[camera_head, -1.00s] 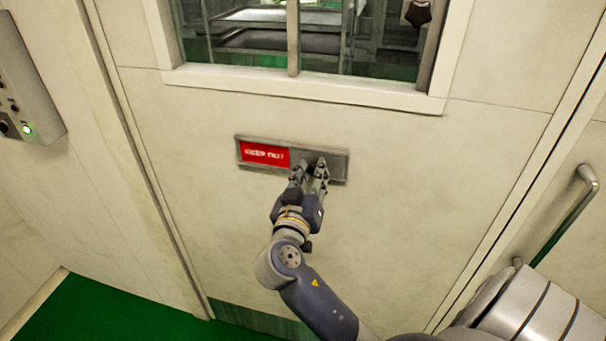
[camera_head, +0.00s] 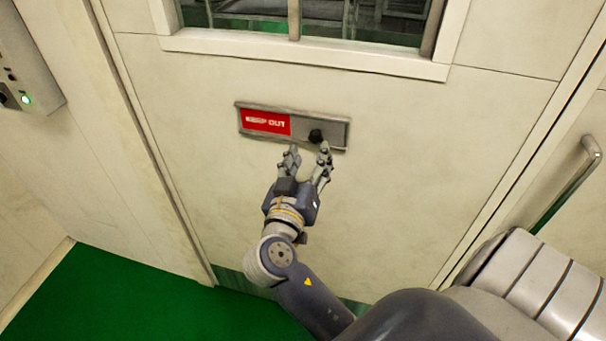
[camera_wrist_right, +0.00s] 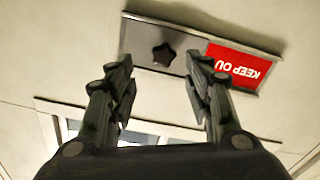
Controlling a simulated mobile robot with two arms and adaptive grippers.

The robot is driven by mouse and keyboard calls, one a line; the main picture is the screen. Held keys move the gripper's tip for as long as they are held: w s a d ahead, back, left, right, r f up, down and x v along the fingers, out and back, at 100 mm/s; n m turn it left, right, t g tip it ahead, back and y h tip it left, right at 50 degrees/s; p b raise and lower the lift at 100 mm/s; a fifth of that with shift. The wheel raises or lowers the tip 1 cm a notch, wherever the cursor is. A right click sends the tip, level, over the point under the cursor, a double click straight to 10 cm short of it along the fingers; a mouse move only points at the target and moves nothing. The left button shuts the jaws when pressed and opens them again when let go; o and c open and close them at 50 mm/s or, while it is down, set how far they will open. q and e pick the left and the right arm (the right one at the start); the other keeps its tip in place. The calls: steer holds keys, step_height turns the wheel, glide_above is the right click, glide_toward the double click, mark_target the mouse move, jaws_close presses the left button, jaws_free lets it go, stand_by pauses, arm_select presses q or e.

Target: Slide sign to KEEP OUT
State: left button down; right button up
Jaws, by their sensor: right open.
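The sliding sign (camera_head: 292,124) is a shallow metal frame on the pale door. Its left part shows a red panel (camera_head: 265,122) reading KEEP OUT. Its right part is a grey plate with a dark star-shaped knob (camera_head: 316,136). In the right wrist view the grey plate (camera_wrist_right: 140,42), the knob (camera_wrist_right: 164,54) and part of the red panel (camera_wrist_right: 238,66) show upside down. My right gripper (camera_head: 308,149) is open and empty, just below the knob and apart from it. My left gripper is not in view.
A window (camera_head: 300,50) is set in the door above the sign. A control box with a green light (camera_head: 27,100) is on the left wall, and a door handle (camera_head: 570,185) is at right. The wall around the sign is clear.

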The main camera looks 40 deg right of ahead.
steer(key=v, duration=0.6)
stand_by(0.3)
